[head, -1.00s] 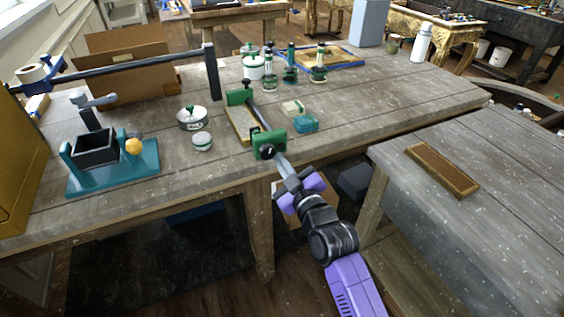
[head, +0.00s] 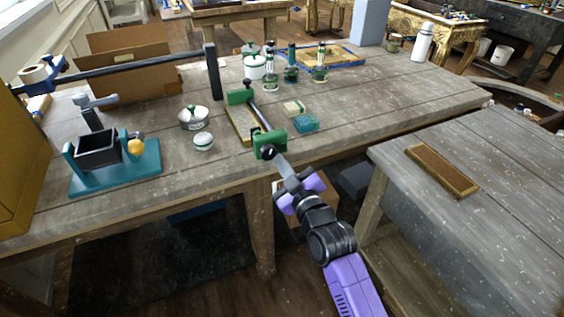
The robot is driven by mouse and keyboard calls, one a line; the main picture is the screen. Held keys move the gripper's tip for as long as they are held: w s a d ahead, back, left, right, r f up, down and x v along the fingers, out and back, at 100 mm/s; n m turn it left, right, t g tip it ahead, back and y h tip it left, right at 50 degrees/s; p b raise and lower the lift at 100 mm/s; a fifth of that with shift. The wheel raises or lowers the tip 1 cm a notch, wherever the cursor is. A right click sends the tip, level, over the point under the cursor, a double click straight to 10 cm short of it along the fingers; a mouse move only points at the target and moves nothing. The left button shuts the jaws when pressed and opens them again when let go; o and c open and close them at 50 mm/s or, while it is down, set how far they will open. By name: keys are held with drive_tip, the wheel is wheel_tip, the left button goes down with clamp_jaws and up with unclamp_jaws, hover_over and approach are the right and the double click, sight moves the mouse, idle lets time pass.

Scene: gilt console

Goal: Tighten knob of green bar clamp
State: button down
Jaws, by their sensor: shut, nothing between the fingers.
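The green bar clamp (head: 269,139) lies across the workbench (head: 226,169), with one green jaw at the front edge and the other (head: 240,95) farther back. A dark bar joins the two jaws. The clamp's black knob (head: 268,152) faces the front edge, towards me. My gripper (head: 280,163) reaches up from below the bench edge, shut with nothing in it, its tip close to the knob. I cannot tell whether it touches the knob. A wooden frame (head: 237,124) lies beside the bar.
A round tin (head: 193,118), a small white jar (head: 203,142) and a teal box (head: 306,123) stand near the clamp. A teal stand with a black box (head: 98,150) is at the left. A second table (head: 470,215) with a brush is at the right.

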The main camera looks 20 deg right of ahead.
drive_tip(key=shift+w+a+r, duration=0.1)
drive_tip(key=shift+a+r, duration=0.45)
drive_tip(key=shift+r, duration=0.05)
drive_tip(key=shift+a+f, duration=0.25)
drive_tip(key=shift+a, duration=0.2)
drive_tip(key=shift+f+b, duration=0.1)
drive_tip(key=shift+b, duration=0.2)
drive_tip(key=shift+d+f+b, duration=0.15)
drive_tip(key=shift+f+b, duration=0.15)
drive_tip(key=shift+b, duration=0.1)
drive_tip(key=s+p, duration=0.2)
drive_tip(key=s, duration=0.4)
drive_tip(key=shift+d+f, duration=0.3)
drive_tip(key=shift+f, duration=0.05)
drive_tip(key=shift+s, duration=0.1)
